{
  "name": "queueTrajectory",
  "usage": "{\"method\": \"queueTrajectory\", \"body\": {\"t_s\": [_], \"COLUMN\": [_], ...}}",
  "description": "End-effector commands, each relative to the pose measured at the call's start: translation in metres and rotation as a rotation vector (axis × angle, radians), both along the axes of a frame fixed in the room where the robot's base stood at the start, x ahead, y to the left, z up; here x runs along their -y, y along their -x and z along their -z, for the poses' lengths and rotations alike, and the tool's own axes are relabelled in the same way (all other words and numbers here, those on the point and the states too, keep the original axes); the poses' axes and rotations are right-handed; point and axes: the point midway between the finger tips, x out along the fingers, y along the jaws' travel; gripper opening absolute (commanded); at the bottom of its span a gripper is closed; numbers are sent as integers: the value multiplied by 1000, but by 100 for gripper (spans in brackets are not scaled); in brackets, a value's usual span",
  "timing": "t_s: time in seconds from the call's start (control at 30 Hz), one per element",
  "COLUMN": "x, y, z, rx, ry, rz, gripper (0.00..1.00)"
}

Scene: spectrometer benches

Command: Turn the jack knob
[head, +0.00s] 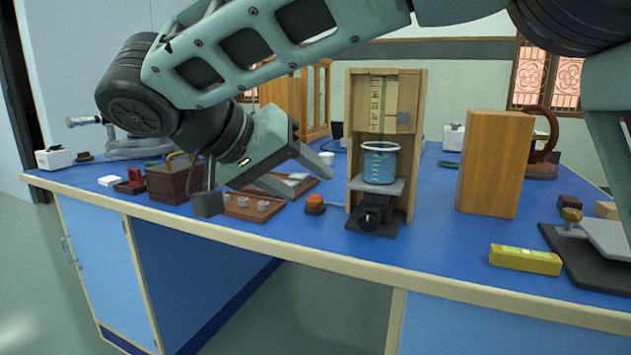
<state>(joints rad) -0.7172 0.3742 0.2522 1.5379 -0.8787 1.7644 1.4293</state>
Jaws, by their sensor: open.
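A wooden stand (418,120) with a scale on its back board stands near the front edge of the bench. A grey platform (395,187) in it carries a glass beaker (380,164) of blue liquid. Below the platform, a black knob (375,213) faces the front; it looks like the jack knob. My gripper (258,184) is open and empty, left of the stand and apart from the knob. It hangs tilted over the front left of the bench, its jaws spread wide.
An orange button (315,202) sits left of the stand. A dark wooden box (175,183) and a wooden tray (250,212) lie near my gripper.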

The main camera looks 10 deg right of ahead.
Motion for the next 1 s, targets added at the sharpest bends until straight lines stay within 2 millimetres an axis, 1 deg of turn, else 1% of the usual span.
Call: {"method": "queueTrajectory", "body": {"t_s": [0.23, 0.37, 0.47, 0.57, 0.7, 0.77, 0.87, 1.0], "x": [-3, -3, 0, 10, 36, 48, 67, 92], "y": [2, 2, 0, -6, -15, -17, -17, -9], "z": [-2, -2, -6, -15, -27, -30, -35, -45], "rx": [0, 0, 1, 3, 7, 10, 18, 41], "ry": [1, 0, -12, -53, -171, -237, -353, -525], "rz": [1, 0, -3, -13, -32, -36, -33, -9], "gripper": [54, 54, 54, 54, 54, 54, 54, 54]}}
